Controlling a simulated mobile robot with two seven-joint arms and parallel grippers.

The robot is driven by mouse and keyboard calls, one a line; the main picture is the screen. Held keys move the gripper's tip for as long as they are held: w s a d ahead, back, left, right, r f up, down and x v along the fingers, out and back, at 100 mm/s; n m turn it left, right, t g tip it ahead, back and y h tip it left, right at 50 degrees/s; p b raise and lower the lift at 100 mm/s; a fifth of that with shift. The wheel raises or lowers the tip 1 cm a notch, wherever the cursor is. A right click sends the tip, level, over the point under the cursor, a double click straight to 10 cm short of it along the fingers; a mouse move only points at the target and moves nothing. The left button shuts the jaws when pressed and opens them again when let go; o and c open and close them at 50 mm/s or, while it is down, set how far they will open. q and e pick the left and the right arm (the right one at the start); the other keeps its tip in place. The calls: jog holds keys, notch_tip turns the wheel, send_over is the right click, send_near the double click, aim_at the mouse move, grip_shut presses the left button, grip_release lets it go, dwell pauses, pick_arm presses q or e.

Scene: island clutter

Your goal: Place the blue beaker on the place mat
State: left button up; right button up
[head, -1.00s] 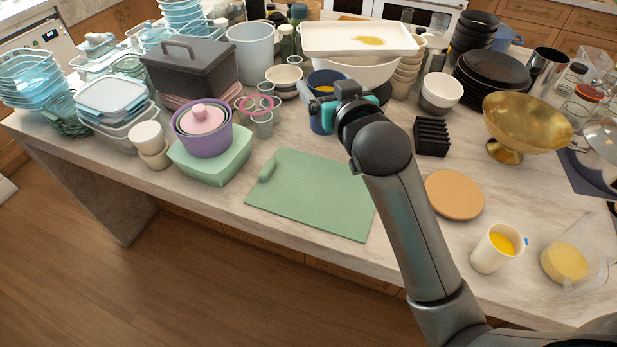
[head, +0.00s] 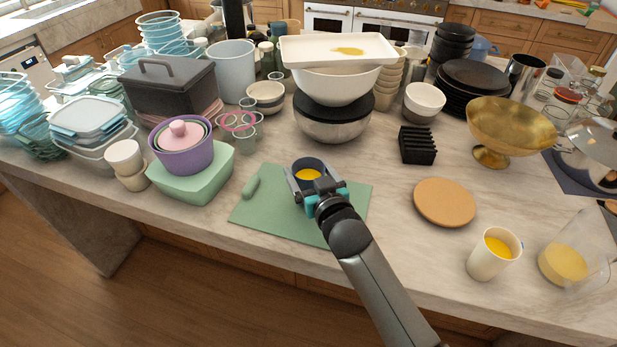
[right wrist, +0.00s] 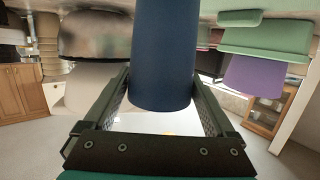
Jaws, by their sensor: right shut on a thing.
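My right gripper (head: 318,188) is shut on the blue beaker (head: 307,164), a dark blue cup with something yellow inside. In the head view it is in front of the green board (head: 270,218), over its far part; I cannot tell the height of any gap beneath. In the right wrist view the beaker (right wrist: 165,50) stands between the two fingers. A dark blue mat (head: 573,176) at the far right, partly hidden under a metal lid and cut by the frame, looks like the place mat. My left gripper is not in view.
Nearby are a purple pot (head: 183,156) on a green box, a metal bowl (head: 333,124), a black rack (head: 417,146), a round tan board (head: 444,202), a gold bowl (head: 513,122), a white cup (head: 493,255) and a clear jug (head: 574,258). Counter between rack and tan board is bare.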

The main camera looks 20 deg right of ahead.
jog(key=shift+f, duration=0.45)
jog(key=o, duration=1.3)
jog(key=shift+f, duration=0.2)
jog(key=shift+r, duration=0.25)
jog(key=s, duration=0.4)
jog(key=s+r, duration=0.1)
jog(key=s, duration=0.3)
jog(key=s+r+p, duration=0.1)
jog(key=s, duration=0.2)
jog(key=shift+s+d+r, duration=0.1)
jog(key=shift+s+d, duration=0.15)
jog(key=shift+s, duration=0.15)
